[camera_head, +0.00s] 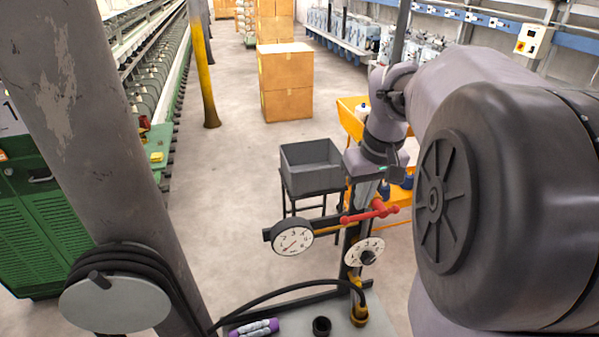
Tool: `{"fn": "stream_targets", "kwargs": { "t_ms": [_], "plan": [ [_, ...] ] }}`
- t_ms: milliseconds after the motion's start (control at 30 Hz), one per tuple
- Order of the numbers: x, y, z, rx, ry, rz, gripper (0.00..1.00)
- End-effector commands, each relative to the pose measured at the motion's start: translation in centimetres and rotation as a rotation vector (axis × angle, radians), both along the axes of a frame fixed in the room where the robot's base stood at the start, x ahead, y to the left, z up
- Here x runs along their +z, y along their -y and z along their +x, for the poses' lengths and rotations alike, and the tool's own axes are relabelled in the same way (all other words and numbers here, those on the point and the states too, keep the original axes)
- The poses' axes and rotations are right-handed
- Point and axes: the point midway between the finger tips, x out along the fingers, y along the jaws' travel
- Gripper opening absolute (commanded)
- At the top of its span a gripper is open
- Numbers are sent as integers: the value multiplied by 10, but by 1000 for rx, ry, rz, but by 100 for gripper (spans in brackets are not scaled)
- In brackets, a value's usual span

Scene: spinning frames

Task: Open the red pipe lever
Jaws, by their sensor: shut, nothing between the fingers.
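The red pipe lever (370,211) lies roughly crosswise on the pipe fitting, right of centre, with a rounded end at its right. A round white pressure gauge (293,238) stands to its left, and a white dial (364,252) with a dark knob sits below it. My arm reaches in from the right, and my gripper (364,199) points down just above and behind the lever. It is shut with nothing held. Whether the fingertips touch the lever is unclear, as they are small and partly hidden by it.
A thick grey column (90,130) with a cable reel (115,300) stands left. A grey bin (311,165), orange cart (349,119) and stacked boxes (287,80) stand behind.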

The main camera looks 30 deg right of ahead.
Motion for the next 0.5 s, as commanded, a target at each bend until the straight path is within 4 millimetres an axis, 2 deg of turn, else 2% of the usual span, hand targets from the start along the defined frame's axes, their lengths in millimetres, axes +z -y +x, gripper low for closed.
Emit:
{"fn": "stream_targets", "kwargs": {
  "t_ms": [33, 200, 500],
  "plan": [
    [-10, 0, 1, 2, -4, 2, 0],
    [-31, 1, 6, 1, -2, 0, 0],
    [-38, 2, 7, 1, 0, -1, 0]
  ]
}}
